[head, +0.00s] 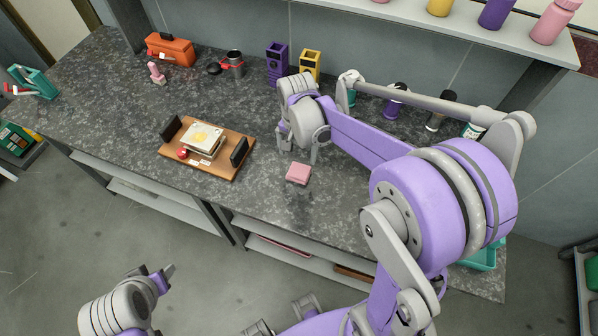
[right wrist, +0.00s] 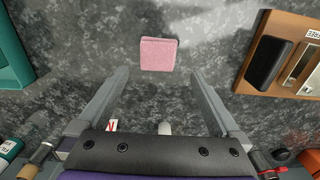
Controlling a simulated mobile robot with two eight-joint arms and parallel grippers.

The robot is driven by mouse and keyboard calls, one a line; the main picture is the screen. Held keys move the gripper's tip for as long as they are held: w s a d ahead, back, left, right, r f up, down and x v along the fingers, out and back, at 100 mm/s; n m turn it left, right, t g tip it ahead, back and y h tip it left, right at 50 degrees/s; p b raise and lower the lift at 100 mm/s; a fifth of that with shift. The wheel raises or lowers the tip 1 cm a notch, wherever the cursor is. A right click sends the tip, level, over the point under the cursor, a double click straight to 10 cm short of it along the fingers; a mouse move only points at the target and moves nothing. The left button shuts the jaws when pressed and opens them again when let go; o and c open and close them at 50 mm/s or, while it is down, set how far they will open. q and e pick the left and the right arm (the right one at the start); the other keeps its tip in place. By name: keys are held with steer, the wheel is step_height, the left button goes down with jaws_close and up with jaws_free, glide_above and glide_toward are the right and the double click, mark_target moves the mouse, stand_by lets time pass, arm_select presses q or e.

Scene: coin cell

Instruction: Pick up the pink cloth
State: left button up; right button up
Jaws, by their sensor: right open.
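The pink cloth (head: 298,174) lies folded into a small square on the dark speckled counter, near its front edge. In the right wrist view the cloth (right wrist: 158,54) lies flat beyond the fingertips, roughly centred between them. My right gripper (head: 301,155) is just behind the cloth in the head view, pointing down, and its fingers are apart with nothing between them. The two open fingers also show in the right wrist view (right wrist: 157,82). My left gripper (head: 157,275) is at the lower left, over the floor in front of the counter; its jaw opening is not clear.
A wooden tray (head: 207,148) with black handles and stacked items stands left of the cloth. Purple (head: 277,63) and yellow (head: 309,66) holders stand at the back. A teal bin (head: 482,258) is partly hidden by my right arm. Counter around the cloth is clear.

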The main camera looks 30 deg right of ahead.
mark_target(299, 171)
step_height(299, 171, down, 3)
steer(key=shift+a+f, duration=0.1)
steer(key=shift+f, duration=0.1)
steer(key=shift+s+d+f, duration=0.1)
steer(key=shift+f, duration=1.25)
steer(key=shift+s+d+f, duration=0.1)
steer(key=shift+f, duration=1.2)
steer(key=c, duration=1.1)
